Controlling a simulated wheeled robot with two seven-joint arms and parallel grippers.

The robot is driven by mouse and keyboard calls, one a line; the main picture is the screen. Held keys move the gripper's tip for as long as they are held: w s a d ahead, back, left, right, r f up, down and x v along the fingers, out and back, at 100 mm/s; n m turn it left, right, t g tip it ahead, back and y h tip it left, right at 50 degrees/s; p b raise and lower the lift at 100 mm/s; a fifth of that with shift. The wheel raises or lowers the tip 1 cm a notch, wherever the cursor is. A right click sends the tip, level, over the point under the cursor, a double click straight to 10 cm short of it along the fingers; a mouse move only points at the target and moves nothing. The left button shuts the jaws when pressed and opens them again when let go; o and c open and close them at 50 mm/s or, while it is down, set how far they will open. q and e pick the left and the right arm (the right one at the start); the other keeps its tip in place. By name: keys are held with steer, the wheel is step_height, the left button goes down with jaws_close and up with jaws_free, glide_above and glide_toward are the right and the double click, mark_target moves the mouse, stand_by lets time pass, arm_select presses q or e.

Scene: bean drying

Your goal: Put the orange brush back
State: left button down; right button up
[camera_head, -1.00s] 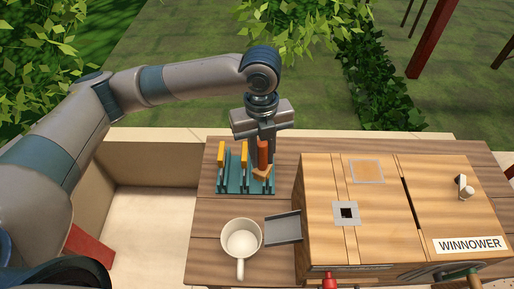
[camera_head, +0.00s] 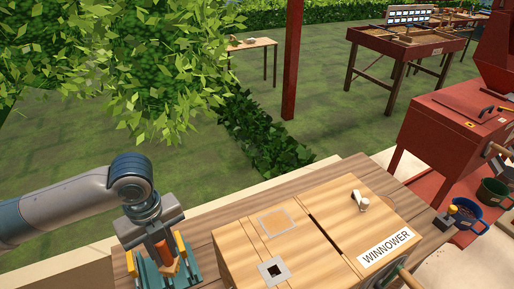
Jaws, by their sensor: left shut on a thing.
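The orange brush (camera_head: 163,252) is upright at a teal rack (camera_head: 149,274) on the wooden table, at the bottom left of the head view. My left gripper (camera_head: 160,238) points down from above and is shut on the brush's handle. Yellow-handled brushes (camera_head: 131,264) stand in the rack, one on each side of the orange one. Whether the orange brush rests fully in its slot is hidden by the gripper and the low angle. My right gripper is not in view.
The wooden winnower box (camera_head: 330,235) stands just right of the rack. A red machine (camera_head: 455,125) and dark mugs (camera_head: 468,214) are at the right. A red-framed tray table (camera_head: 405,45) and a small table (camera_head: 252,42) stand behind on grass. A red post (camera_head: 292,60) rises at centre.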

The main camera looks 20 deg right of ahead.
arm_select(q)
steer(key=shift+s+a+f+n, duration=0.1)
steer(key=shift+a+f+n, duration=0.05)
steer(key=shift+f+n, duration=0.25)
steer(key=shift+s+a+f+n, duration=0.1)
steer(key=shift+f+n, duration=0.2)
steer(key=shift+n, duration=0.2)
steer(key=s+a+f+n+b, duration=0.2)
steer(key=a+f+n, duration=0.3)
steer(key=n, duration=0.9)
steer(key=s+a+f+n+b, duration=0.3)
steer(key=f+n, duration=0.7)
steer(key=n, duration=0.5)
steer(key=shift+s+a+b, duration=0.3)
steer(key=shift+s+a, duration=0.6)
steer(key=shift+a, duration=0.2)
steer(key=shift+s+a+f, duration=0.1)
